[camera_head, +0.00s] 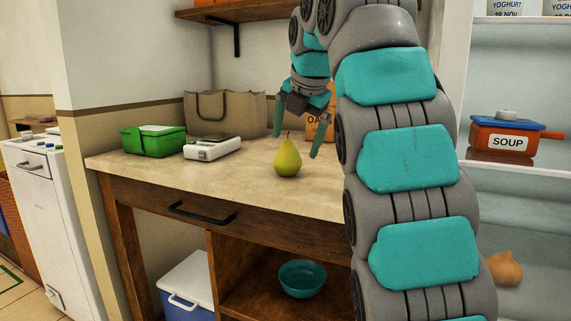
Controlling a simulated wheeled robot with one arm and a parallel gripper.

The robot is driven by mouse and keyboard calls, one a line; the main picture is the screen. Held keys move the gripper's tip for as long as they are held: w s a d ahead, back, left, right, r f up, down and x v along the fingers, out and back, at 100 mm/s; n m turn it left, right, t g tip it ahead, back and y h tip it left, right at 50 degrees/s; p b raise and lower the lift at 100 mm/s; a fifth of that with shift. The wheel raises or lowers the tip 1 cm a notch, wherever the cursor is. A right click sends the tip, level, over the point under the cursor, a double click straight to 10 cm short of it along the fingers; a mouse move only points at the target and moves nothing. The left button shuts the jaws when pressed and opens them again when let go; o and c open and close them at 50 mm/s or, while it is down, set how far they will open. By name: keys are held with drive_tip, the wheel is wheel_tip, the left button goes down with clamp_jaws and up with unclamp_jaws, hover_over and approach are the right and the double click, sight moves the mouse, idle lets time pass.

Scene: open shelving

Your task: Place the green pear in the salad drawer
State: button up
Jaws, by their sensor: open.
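The green pear (287,160) stands upright on the wooden counter (240,176), near its front edge. My gripper (296,146) is open and points down over the pear, with one finger on either side of its stem as seen from here. I cannot tell whether the fingers touch it; it rests on the counter. I cannot make out a salad drawer for certain. An open, pale shelved unit (512,190) stands at the right, with its lower part partly hidden by my arm.
A green box (153,140), a white scale-like device (212,149) and a grey-brown bag (226,113) stand left of the pear. An orange package (318,127) is behind my gripper. A soup pot (508,135) and a brownish onion-like item (505,268) are at the right.

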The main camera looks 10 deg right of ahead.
sight(291, 150)
drive_tip(key=shift+x, duration=3.05)
drive_tip(key=shift+w+a+r, duration=0.15)
drive_tip(key=shift+w, duration=0.05)
drive_tip(key=shift+c, duration=0.2)
clamp_jaws()
drive_tip(key=shift+r, duration=0.15)
